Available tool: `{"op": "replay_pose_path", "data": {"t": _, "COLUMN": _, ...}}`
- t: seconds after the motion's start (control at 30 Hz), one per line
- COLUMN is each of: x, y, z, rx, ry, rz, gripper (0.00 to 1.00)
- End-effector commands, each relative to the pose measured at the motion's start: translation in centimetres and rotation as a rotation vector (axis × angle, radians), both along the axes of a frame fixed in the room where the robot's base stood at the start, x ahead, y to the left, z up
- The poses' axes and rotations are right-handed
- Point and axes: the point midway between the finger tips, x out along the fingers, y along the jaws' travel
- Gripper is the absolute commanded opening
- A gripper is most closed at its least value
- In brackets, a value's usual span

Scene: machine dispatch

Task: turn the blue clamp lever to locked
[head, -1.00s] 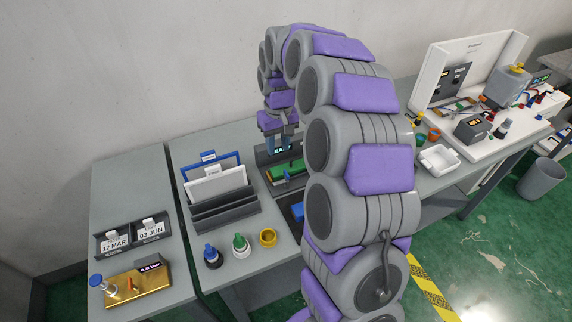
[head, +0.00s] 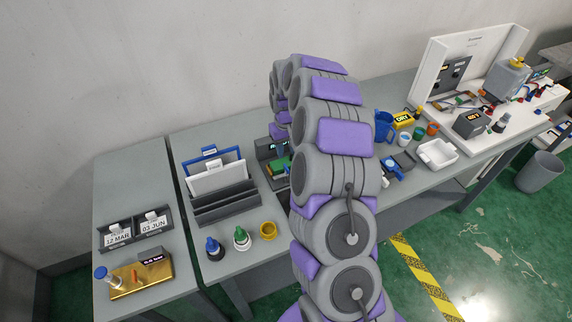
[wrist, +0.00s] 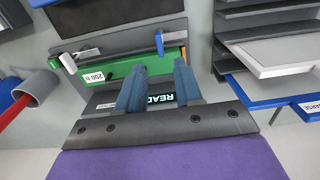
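The blue clamp lever (wrist: 160,43) shows in the wrist view, standing at the edge of a green block (wrist: 118,70) labelled "200" on a dark grey fixture. My gripper (wrist: 160,68) is open and empty, its two blue-grey fingers apart and pointing toward the green block. The lever is beyond the gap between the fingertips; I cannot tell whether anything touches. A display (wrist: 165,98) reading "READ…" is partly covered by the fingers. In the head view, the green block (head: 277,168) shows beside my arm, which hides my fingers and the lever.
A dark rack (head: 225,205) with blue and white panels stands left of the fixture; its trays (wrist: 265,20) show at right in the wrist view. A grey cup (wrist: 38,84) is at left in the wrist view.

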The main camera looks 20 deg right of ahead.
Motion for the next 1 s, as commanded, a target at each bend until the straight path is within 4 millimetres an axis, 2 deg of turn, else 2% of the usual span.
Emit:
{"op": "replay_pose_path", "data": {"t": 0.03, "x": -0.1, "y": 0.0, "z": -1.2, "rx": 0.001, "ry": 0.007, "rz": 0.000, "gripper": 0.35}}
{"op": "replay_pose_path", "data": {"t": 0.2, "x": -0.1, "y": 0.0, "z": -4.4, "rx": 0.000, "ry": 0.004, "rz": -0.001, "gripper": 0.35}}
{"op": "replay_pose_path", "data": {"t": 0.4, "x": 0.0, "y": 0.0, "z": -7.0, "rx": 0.000, "ry": 0.002, "rz": -0.001, "gripper": 0.35}}
{"op": "replay_pose_path", "data": {"t": 0.6, "x": 0.0, "y": 0.0, "z": -8.1, "rx": 0.000, "ry": 0.000, "rz": 0.000, "gripper": 0.35}}
{"op": "replay_pose_path", "data": {"t": 0.87, "x": 0.0, "y": 0.0, "z": -8.1, "rx": 0.000, "ry": 0.000, "rz": 0.000, "gripper": 0.35}}
{"op": "replay_pose_path", "data": {"t": 1.0, "x": 0.0, "y": 0.0, "z": -8.1, "rx": 0.000, "ry": 0.001, "rz": 0.000, "gripper": 0.22}}
